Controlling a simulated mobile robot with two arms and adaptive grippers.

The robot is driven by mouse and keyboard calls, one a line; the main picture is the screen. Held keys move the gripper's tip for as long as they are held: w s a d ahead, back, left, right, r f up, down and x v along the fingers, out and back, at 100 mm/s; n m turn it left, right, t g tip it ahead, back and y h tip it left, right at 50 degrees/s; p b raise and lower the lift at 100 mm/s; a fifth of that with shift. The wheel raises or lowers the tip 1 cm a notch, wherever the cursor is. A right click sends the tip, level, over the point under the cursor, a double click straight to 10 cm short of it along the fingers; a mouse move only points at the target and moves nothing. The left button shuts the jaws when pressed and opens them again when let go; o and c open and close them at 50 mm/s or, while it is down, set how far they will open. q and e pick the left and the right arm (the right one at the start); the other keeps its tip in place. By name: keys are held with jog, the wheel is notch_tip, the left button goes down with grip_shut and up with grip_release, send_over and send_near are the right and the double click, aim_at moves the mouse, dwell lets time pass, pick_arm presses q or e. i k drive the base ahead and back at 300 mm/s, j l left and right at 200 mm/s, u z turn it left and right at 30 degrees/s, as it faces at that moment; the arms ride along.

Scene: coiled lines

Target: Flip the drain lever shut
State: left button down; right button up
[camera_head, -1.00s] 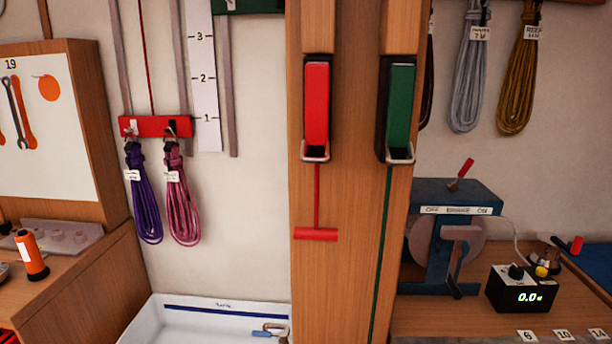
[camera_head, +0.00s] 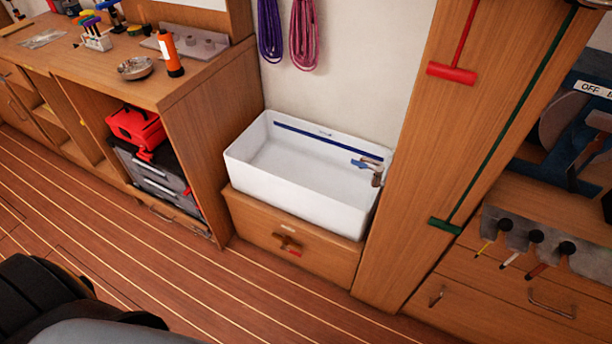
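A white rectangular basin (camera_head: 290,215) with a dark blue line inside its back wall sits on a wooden cabinet (camera_head: 330,268). On the cabinet's front is a small brown lever-like fitting (camera_head: 288,242) with a red tip at its lower right, below a small pale label. It looks like the drain lever, but its exact position is too small to tell. A tap with a blue handle (camera_head: 364,164) is at the basin's right back corner. Neither gripper is in view.
A wooden workbench (camera_head: 185,78) stands left, with an orange bottle (camera_head: 169,56) and a metal bowl (camera_head: 135,68). A wooden post (camera_head: 400,165) with red (camera_head: 452,73) and green (camera_head: 445,226) pull handles stands right. The striped floor (camera_head: 190,275) before the basin is clear.

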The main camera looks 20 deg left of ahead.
aim_at(282, 247)
jog(key=i+j+u, duration=0.15)
jog(key=u, duration=0.7)
